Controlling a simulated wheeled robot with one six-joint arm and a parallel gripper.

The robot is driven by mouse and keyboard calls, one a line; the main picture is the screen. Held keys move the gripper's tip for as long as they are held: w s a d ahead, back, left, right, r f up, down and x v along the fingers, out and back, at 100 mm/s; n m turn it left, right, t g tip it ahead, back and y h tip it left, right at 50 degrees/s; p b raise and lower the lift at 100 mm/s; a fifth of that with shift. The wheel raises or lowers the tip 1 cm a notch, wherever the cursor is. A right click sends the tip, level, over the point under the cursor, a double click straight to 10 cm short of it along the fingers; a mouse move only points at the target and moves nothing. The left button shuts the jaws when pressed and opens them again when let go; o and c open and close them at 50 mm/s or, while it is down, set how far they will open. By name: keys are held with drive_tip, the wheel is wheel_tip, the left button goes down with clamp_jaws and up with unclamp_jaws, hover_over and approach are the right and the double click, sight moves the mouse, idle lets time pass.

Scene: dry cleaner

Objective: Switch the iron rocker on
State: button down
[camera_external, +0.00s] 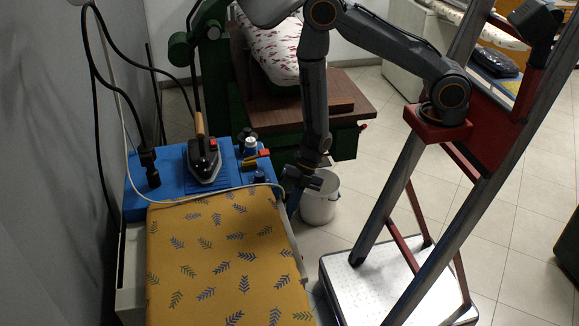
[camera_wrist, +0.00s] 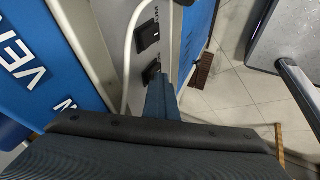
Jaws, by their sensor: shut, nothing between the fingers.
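Two black rocker switches sit on a light grey panel in the wrist view, an upper one (camera_wrist: 146,36) and a lower one (camera_wrist: 151,71). Small labels beside them are too small to read, so I cannot tell which is the iron rocker. My gripper (camera_wrist: 160,82) is shut and empty, its tips close to the lower switch; I cannot tell if they touch. In the external view my gripper (camera_external: 290,207) hangs beside the right edge of the ironing board (camera_external: 215,265). The switches are hidden there. The iron (camera_external: 204,160) rests on the blue tray (camera_external: 172,172).
A white cable (camera_wrist: 130,45) curves past the panel, left of the switches. A white bucket (camera_external: 320,203) stands on the floor behind my gripper. A slanted metal frame (camera_external: 470,190) with a white base (camera_external: 340,275) stands at the right.

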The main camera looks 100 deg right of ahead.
drive_tip(key=shift+r, duration=0.1)
drive_tip(key=s+d+r, duration=0.3)
drive_tip(key=s+r, duration=0.5)
drive_tip(key=shift+s+d+r+b, duration=0.2)
drive_tip(key=shift+d+r+b, duration=0.1)
drive_tip(key=shift+b, duration=0.1)
idle(0.5)
drive_tip(key=shift+s+f+b, duration=0.2)
drive_tip(key=shift+f+b, duration=0.5)
drive_tip(key=shift+b, duration=0.5)
